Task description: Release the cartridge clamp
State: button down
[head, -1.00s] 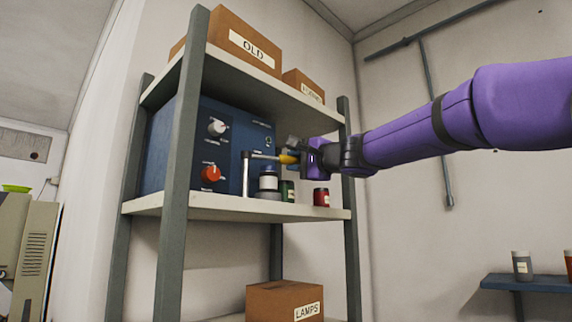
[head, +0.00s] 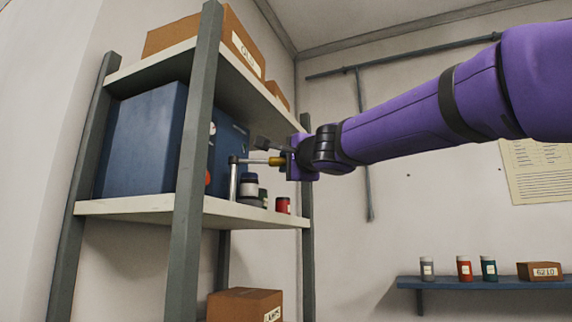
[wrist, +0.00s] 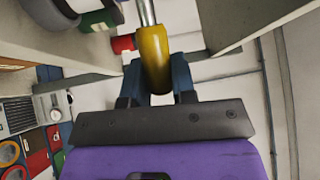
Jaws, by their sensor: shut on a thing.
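The clamp's lever (head: 255,161) is a metal bar running sideways from the top of an upright metal post (head: 233,182) on the middle shelf. Its yellow handle (head: 276,161) points right, and it fills the centre of the wrist view (wrist: 154,58). My gripper (head: 284,161) is shut on the yellow handle, with dark fingers on both sides of it in the wrist view (wrist: 156,82). A dark-lidded jar with a white label (head: 249,188), perhaps the cartridge, stands beside the post. The clamp's contact with it is unclear.
A blue cabinet (head: 140,140) with knobs stands behind a grey shelf upright (head: 195,150). A red jar (head: 283,206) is near the shelf's right end. Boxes sit above and below. A wall shelf (head: 480,284) at right holds jars and a box.

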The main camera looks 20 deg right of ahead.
jog(key=shift+s+a+f+m+g+h, duration=0.1)
jog(key=shift+s+a+m+g+h, duration=0.25)
jog(key=shift+s+a+m+h, duration=0.85)
jog(key=shift+s+d+r+m+g+h, duration=0.1)
jog(key=shift+s+m+g+h, duration=0.35)
jog(key=shift+h, duration=1.55)
jog(key=shift+s+a+f+m+g+h, duration=0.1)
jog(key=shift+s+a+m+g+h, duration=0.1)
jog(key=shift+s+a+m+h, duration=0.9)
jog(key=shift+w+d+h, duration=0.2)
jog(key=shift+d+h, duration=0.2)
jog(key=shift+h, duration=0.1)
jog(key=c, duration=1.2)
grip_release()
